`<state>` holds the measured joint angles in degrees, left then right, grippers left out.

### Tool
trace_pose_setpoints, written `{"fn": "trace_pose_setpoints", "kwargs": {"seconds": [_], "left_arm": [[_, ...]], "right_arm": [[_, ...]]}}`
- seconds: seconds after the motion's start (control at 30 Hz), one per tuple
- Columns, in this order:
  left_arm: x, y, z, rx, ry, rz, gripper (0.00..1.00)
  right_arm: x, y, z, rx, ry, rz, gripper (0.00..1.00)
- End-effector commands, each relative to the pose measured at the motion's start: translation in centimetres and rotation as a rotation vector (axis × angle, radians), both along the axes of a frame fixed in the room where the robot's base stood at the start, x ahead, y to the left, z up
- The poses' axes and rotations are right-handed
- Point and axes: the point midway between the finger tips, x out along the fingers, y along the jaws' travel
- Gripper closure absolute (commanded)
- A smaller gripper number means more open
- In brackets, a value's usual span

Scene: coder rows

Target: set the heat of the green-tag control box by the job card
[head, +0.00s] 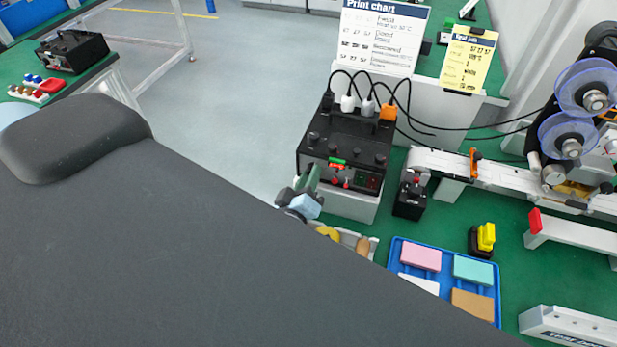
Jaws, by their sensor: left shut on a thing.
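The control box (310,150) is black and stands on a light base on the green bench, with knobs on top and cables at its back. A small green piece (338,161), perhaps the tag, and small red parts show at its front. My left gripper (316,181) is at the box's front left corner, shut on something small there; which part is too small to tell. A yellow card (468,62), apparently the job card, stands behind to the right, its small print unreadable. A white "Print chart" (382,38) stands behind the box. My right gripper is not in view.
My dark arm hides the lower left. A blue tray (393,258) with coloured blocks, a small black box with a red top (410,200) and a yellow-topped switch (484,240) lie nearby. A conveyor with reels (587,90) stands right. Another black box (72,50) sits far left.

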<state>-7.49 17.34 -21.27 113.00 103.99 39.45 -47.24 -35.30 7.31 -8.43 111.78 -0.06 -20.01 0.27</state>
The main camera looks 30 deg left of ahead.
Motion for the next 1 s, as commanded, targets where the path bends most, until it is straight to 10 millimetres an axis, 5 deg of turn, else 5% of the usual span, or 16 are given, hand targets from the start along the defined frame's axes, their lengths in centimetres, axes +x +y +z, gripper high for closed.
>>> {"fn": "trace_pose_setpoints", "kwargs": {"seconds": [0.83,0.87,1.0], "left_arm": [[0.01,0.00,0.01,0.127,0.031,0.000,0.97],[0.01,0.00,0.01,0.127,0.031,0.000,0.70],[0.01,0.00,0.01,0.127,0.031,0.000,0.65]], "right_arm": [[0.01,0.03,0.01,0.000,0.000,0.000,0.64],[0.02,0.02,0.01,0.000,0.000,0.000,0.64],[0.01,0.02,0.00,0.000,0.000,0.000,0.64]]}}
